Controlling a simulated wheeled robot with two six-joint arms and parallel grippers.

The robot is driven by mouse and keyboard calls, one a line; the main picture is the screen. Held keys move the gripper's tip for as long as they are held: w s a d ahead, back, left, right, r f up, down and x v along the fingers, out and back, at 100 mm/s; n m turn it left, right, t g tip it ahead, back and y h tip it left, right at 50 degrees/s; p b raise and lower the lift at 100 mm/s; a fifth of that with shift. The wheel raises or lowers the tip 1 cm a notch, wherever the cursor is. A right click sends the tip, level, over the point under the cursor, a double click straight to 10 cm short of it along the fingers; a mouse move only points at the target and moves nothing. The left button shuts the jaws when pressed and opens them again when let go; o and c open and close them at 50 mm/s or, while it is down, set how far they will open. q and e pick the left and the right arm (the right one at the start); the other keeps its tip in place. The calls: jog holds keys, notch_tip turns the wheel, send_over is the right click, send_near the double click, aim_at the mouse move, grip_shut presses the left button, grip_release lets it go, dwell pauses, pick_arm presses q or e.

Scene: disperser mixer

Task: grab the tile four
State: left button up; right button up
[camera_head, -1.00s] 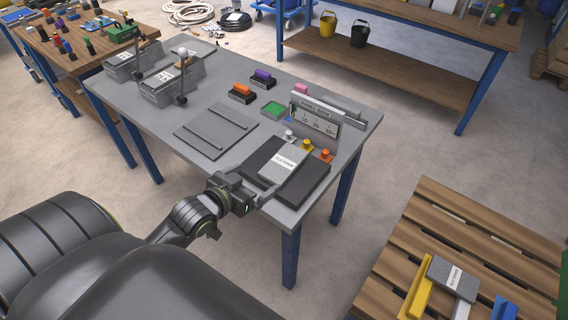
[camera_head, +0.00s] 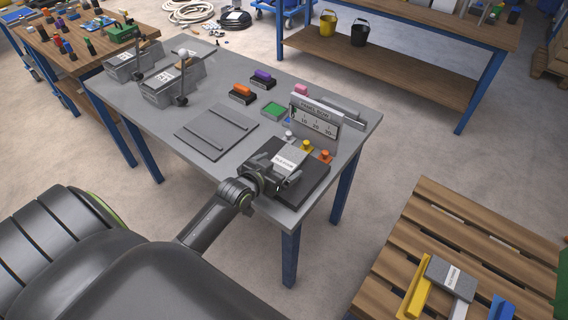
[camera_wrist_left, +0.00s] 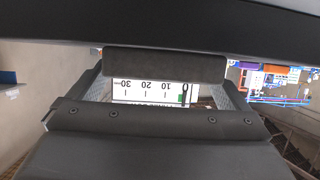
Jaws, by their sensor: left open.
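The grey tile (camera_head: 291,157) with a white label lies on a black pad (camera_head: 316,187) at the near right of the grey table; the label is too small to read surely. My left gripper (camera_head: 282,180) is open at the tile's near end, with its fingers covering that end. I cannot tell whether the fingers touch it. In the left wrist view, a dark grey block (camera_wrist_left: 165,65) lies across the middle, in front of an upside-down number scale; I cannot tell whether it is the tile. My right gripper is out of view.
A panel with a scale (camera_head: 315,122) stands behind the tile, with white, yellow and orange knobs (camera_head: 307,147) before it. A flat grey plate (camera_head: 215,130) lies to the left. Another labelled tile (camera_head: 451,276) lies on a wooden pallet (camera_head: 470,225) at the right.

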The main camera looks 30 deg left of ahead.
pick_arm(q)
jog(key=shift+x, duration=0.8)
jog(key=c, duration=1.4)
jog(key=shift+r, duration=0.1)
jog(key=shift+c, duration=0.2)
